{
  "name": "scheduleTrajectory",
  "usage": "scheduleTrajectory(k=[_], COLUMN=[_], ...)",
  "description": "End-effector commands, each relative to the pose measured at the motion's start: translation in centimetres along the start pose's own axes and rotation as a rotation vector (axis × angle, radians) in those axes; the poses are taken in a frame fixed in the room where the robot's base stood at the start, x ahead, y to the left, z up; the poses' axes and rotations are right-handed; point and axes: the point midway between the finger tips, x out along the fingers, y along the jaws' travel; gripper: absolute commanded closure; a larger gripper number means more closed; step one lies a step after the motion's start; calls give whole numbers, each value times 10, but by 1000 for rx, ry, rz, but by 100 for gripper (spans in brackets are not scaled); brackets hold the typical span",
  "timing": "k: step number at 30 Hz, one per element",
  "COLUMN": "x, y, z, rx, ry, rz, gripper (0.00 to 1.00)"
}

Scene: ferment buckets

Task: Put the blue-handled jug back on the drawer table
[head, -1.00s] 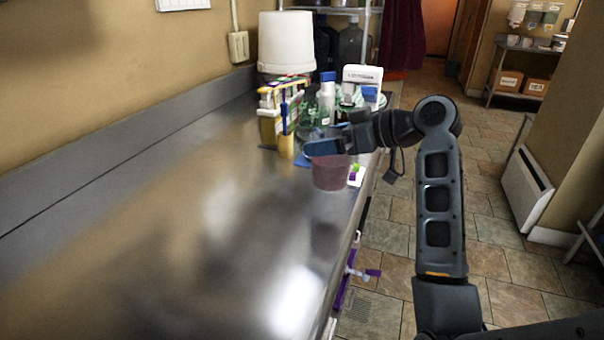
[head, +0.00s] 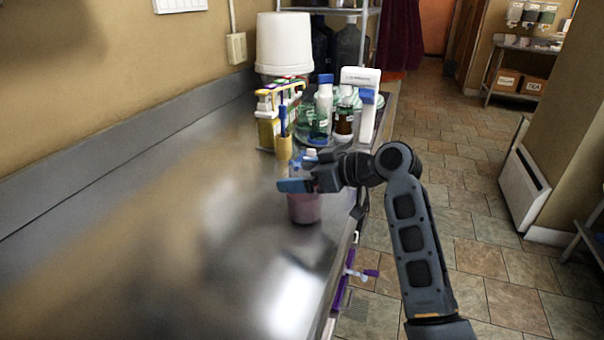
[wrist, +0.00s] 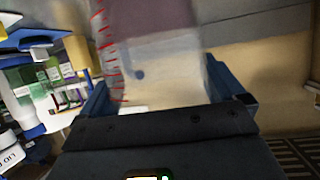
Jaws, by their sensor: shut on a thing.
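A translucent jug (head: 304,209) with pinkish liquid shows in the head view over the steel table (head: 190,250), near its right edge. I cannot tell whether its base touches the top. My gripper (head: 297,184) is shut on the jug's upper part. In the wrist view, my gripper's blue fingers (wrist: 160,88) sit on either side of the jug (wrist: 158,50), which has red measuring marks and dark pinkish contents. The jug's blue handle cannot be made out for sure; my gripper covers part of the jug.
Behind the jug stand a yellow bottle rack (head: 268,128), a brown bottle (head: 343,122), a white bottle (head: 325,100) and a large white bucket (head: 285,45). The table's near and left parts are bare. Purple handles (head: 362,273) stick out below the right edge.

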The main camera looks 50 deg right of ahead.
Motion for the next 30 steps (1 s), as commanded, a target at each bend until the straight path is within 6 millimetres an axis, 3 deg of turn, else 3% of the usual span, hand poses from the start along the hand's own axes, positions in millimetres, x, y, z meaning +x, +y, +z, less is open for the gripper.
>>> scheduleTrajectory(k=[4,5,17,30], x=[1,1,-8,-92], y=[0,0,1,1], z=[3,2,0,0], rx=[-1,0,1,0], ry=[2,0,0,1], rz=[0,0,1,2], gripper=[82,1,0,0])
